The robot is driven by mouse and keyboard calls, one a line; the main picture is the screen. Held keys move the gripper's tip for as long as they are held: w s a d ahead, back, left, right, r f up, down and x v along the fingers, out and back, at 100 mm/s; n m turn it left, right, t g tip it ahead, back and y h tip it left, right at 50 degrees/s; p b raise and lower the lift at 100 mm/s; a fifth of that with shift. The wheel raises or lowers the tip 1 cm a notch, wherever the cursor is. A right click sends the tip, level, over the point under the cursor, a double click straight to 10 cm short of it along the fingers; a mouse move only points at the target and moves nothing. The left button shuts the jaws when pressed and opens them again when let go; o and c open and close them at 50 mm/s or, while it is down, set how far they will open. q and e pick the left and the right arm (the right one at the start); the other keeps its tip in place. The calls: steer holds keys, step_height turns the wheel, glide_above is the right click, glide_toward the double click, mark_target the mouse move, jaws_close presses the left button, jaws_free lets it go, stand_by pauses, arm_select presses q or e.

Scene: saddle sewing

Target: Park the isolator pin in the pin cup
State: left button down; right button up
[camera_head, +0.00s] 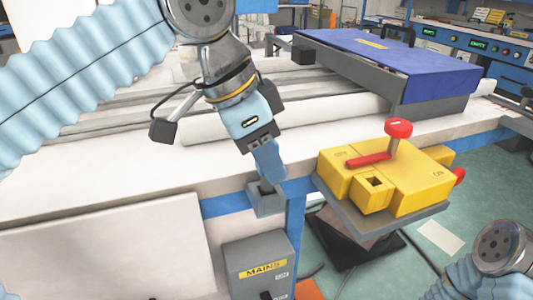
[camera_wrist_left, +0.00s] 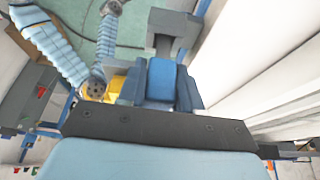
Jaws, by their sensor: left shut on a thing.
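My left gripper (camera_head: 268,170) points down with its blue fingers shut directly over the small grey pin cup (camera_head: 267,203) at the table's front edge. A short dark piece, which I take for the isolator pin (camera_head: 266,187), shows between the fingertips and the cup's top. The fingers hide most of it, and I cannot tell how deep it sits. In the left wrist view the closed fingers (camera_wrist_left: 163,80) line up with the grey cup (camera_wrist_left: 180,22). My right gripper is not in view; only part of that arm shows at lower right.
A yellow block (camera_head: 420,182) with a square hole, a red bar and a red-topped post stands on a grey shelf right of the cup. A grey switch box labelled MAIN (camera_head: 258,262) hangs below. A blue-covered case (camera_head: 390,65) sits behind.

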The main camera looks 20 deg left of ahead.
arm_select(q)
steer(key=shift+f+b, duration=0.55)
steer(key=shift+f, duration=0.2)
steer(key=c, duration=0.7)
jaws_free()
steer(key=shift+p+v, duration=2.15)
steer(key=shift+v, duration=4.75)
steer(key=shift+a, duration=0.1)
